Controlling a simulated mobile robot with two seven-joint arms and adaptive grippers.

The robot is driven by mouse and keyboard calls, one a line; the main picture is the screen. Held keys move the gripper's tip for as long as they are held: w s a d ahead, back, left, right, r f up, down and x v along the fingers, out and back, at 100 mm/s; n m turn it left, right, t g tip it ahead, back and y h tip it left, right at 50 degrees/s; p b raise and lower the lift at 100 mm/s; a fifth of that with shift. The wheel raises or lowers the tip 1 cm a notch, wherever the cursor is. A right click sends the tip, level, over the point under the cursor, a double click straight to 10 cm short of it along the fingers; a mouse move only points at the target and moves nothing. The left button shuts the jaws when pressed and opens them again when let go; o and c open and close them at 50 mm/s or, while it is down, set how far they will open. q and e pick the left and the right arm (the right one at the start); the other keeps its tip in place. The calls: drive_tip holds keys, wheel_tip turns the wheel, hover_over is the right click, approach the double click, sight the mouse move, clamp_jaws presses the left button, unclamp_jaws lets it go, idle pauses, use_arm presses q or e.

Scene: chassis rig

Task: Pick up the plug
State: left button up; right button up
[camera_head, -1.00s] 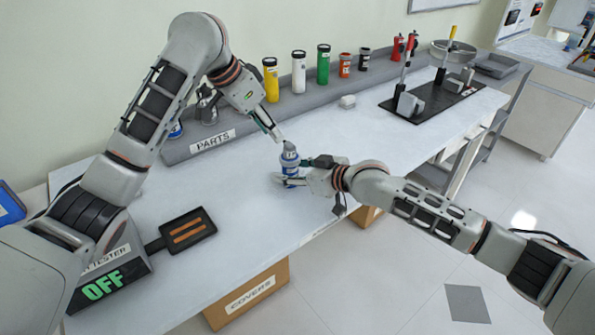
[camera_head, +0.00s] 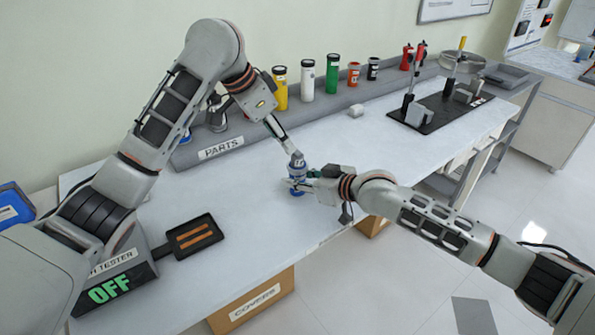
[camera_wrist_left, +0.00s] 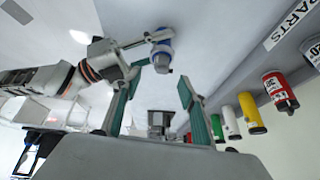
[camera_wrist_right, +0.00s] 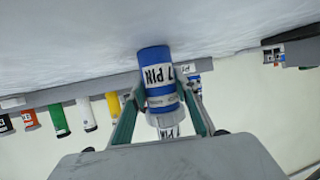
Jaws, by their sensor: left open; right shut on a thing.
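The plug (camera_head: 297,171) is a blue cylinder with a grey upper part, standing upright at the table's near side. In the right wrist view the plug (camera_wrist_right: 156,75) carries a white label reading "7 PIN". My right gripper (camera_head: 297,184) is shut on the plug from the right; its fingers show on either side in the right wrist view (camera_wrist_right: 158,95). My left gripper (camera_head: 288,148) is open, pointing down just above and behind the plug's top. In the left wrist view the plug (camera_wrist_left: 162,55) appears beyond the open, empty fingers. Whether the plug's base touches the table is unclear.
A grey shelf marked PARTS (camera_head: 221,147) runs along the back, with yellow (camera_head: 280,88), white (camera_head: 307,80) and green (camera_head: 333,74) cylinders. A tester reading OFF (camera_head: 110,289) with a black tray (camera_head: 190,237) stands at left. The table (camera_head: 250,215) in front is clear.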

sight(298, 156)
use_arm(q)
drive_tip(key=s+d+r+m+t+y, duration=0.1)
drive_tip(key=d+r+m+y, duration=0.1)
drive_tip(key=m, duration=0.9)
drive_tip(key=s+d+r+m+y, duration=0.1)
drive_tip(key=d+m+y, duration=0.15)
drive_tip(key=m, duration=0.95)
drive_tip(key=shift+w+x, duration=0.2)
drive_tip(key=shift+x, duration=5.6)
drive_tip(key=shift+a+r, duration=0.1)
drive_tip(key=shift+a, duration=0.05)
clamp_jaws()
